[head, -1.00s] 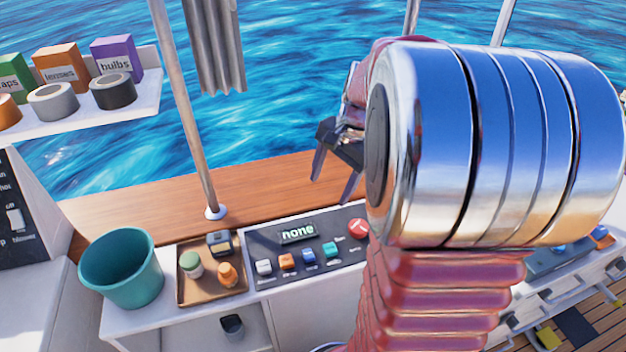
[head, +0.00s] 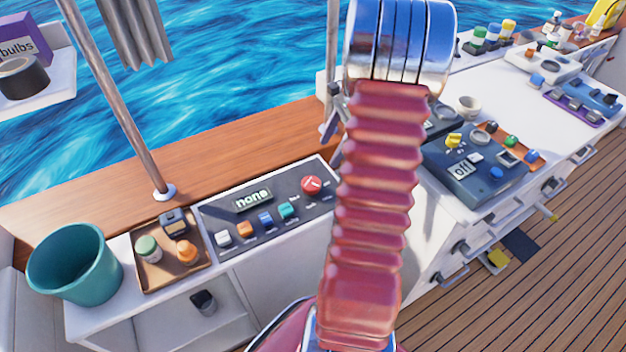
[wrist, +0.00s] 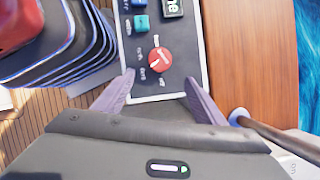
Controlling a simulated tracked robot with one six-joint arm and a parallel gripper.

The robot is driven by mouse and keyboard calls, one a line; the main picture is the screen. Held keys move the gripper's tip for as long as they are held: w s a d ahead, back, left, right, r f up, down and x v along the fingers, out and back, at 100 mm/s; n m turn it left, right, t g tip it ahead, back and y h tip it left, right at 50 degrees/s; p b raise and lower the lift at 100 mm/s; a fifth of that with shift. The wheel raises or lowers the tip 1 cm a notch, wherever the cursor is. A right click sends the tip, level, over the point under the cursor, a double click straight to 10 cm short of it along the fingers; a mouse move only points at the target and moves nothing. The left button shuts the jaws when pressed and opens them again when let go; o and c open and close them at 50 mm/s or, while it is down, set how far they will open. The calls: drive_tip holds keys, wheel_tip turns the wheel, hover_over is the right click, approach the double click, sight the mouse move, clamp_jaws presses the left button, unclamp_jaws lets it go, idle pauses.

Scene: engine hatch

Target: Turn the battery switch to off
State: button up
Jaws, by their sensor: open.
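A red round knob (head: 311,185) with a white pointer sits at the right end of a dark panel (head: 222,214). It looks like the battery switch, but its small labels are too blurred to read. The panel's display (head: 252,199) reads "none". In the wrist view the red knob (wrist: 159,60) lies just beyond and between my fingertips, apart from them. My gripper (wrist: 158,88) is open and empty above the panel's end. In the head view my gripper (head: 334,128) is mostly hidden behind my arm, to the upper right of the knob.
Coloured switches (head: 266,220) line the panel left of the knob. A tray (head: 148,277) with small items and a teal bucket (head: 74,262) stand further left. Another device (head: 475,165) reads "off" at right. A metal pole (head: 118,100) rises behind the panel.

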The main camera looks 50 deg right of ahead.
sight(311, 182)
drive_tip(key=shift+f, duration=0.1)
drive_tip(key=x, duration=1.3)
drive_tip(key=shift+a+f, duration=0.15)
drive_tip(key=shift+f, duration=0.15)
drive_tip(key=shift+c, duration=0.2)
drive_tip(key=c, duration=1)
drive_tip(key=shift+n, duration=0.4)
drive_tip(key=n, duration=0.1)
drive_tip(key=n+g, duration=0.1)
drive_tip(key=n, duration=0.1)
drive_tip(key=n+g, duration=0.1)
drive_tip(key=n, duration=0.1)
drive_tip(key=shift+w+y, duration=0.25)
drive_tip(key=shift+y, duration=0.05)
drive_tip(key=n+g, duration=0.1)
drive_tip(key=n, duration=0.2)
drive_tip(key=n+g, duration=0.1)
drive_tip(key=n, duration=0.2)
drive_tip(key=shift+w+g, duration=0.15)
drive_tip(key=shift+g, duration=0.15)
